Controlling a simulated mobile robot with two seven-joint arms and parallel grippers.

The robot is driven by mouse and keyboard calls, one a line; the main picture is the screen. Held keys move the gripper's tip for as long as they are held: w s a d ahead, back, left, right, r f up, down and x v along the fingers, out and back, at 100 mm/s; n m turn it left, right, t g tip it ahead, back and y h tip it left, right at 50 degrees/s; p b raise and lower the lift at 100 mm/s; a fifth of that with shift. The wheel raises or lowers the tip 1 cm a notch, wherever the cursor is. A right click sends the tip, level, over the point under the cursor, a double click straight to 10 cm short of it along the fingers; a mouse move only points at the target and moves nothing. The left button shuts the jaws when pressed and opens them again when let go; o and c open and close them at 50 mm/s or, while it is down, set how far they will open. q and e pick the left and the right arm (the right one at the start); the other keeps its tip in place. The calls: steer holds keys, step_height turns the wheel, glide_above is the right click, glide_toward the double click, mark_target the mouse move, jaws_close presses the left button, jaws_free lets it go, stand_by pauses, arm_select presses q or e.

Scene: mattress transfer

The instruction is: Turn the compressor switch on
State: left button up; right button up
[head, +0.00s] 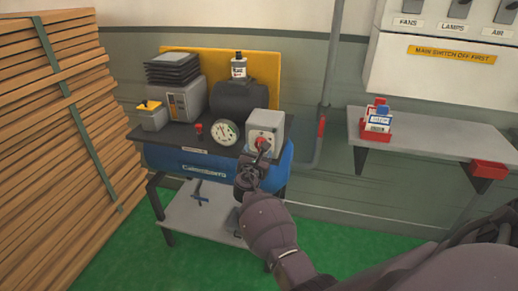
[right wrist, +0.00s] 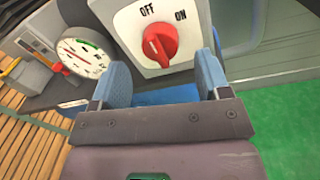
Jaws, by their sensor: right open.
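The compressor (head: 200,168) is a blue tank under a dark top plate, on a stand by the wall. A light grey switch box (head: 266,119) sits at its right end with a red rotary knob (right wrist: 160,43). In the right wrist view the box face reads OFF at left and ON at right, and the knob's white mark points up-left, toward OFF. My right gripper (right wrist: 163,72) is open, its two blue fingers apart on either side below the knob, with nothing between them. In the head view the gripper (head: 259,157) partly covers the knob. My left gripper is out of view.
A round gauge (head: 227,133) stands left of the switch box, near a red valve (head: 199,128). Stacked planks (head: 50,130) stand at left. A grey shelf (head: 440,135) and a wall panel (head: 440,75) labelled FANS, LAMPS, AIR are at right. Green floor is open in front.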

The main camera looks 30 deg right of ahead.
mark_target(260, 145)
steer(key=x, duration=0.3)
steer(key=shift+w+d, duration=0.2)
steer(key=shift+w, duration=0.05)
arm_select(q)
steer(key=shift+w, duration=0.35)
